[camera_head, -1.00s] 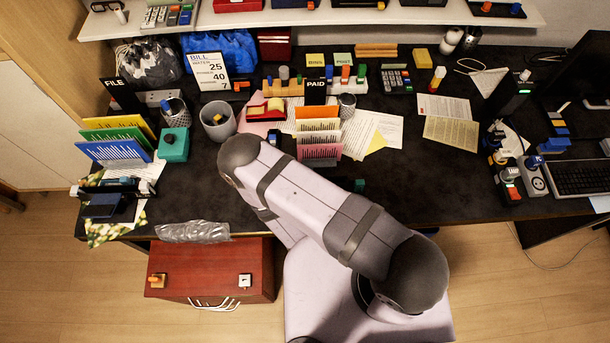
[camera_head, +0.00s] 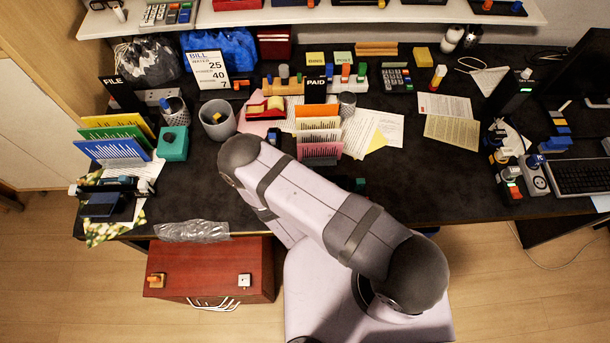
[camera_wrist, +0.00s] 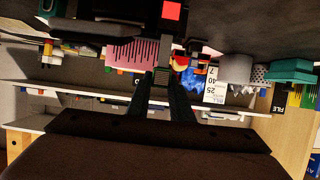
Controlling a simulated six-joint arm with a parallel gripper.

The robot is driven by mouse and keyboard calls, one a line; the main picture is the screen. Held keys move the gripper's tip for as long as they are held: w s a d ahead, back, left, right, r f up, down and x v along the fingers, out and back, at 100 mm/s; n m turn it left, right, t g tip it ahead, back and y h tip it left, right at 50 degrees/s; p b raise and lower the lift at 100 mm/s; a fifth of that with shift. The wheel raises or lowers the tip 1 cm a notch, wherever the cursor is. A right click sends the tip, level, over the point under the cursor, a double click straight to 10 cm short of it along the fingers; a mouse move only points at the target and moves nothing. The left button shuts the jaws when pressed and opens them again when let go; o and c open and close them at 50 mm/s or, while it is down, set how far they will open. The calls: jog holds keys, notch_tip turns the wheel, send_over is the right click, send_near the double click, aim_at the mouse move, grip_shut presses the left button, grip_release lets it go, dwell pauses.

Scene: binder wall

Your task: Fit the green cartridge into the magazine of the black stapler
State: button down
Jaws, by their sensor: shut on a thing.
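My gripper (camera_wrist: 163,88) is in the wrist view, its two fingers close together on a small dark piece (camera_wrist: 162,77). Its colour is too dim to tell if it is the green cartridge. Just beyond the fingertips stands a black form with a red square (camera_wrist: 172,11), perhaps part of the black stapler; I cannot tell whether they touch. A teal-green block (camera_wrist: 47,8) lies at the upper left of the wrist view, beside a dark bar. A small green thing (camera_head: 360,185) shows beside my arm in the head view, where my arm hides the gripper.
A card rack (camera_head: 319,140) and the PAID sign (camera_head: 316,90) stand behind my arm. A grey cup (camera_head: 218,118) and a teal box (camera_head: 173,143) stand to the left. Loose papers (camera_head: 452,130) lie to the right. The dark desk (camera_head: 420,185) is bare right of my arm.

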jog(key=shift+f+b, duration=1.9)
jog(key=shift+f, duration=0.4)
jog(key=c, duration=1.5)
grip_release()
jog(key=shift+r, duration=0.15)
notch_tip(320, 180, up, 10)
jog(key=p, duration=0.8)
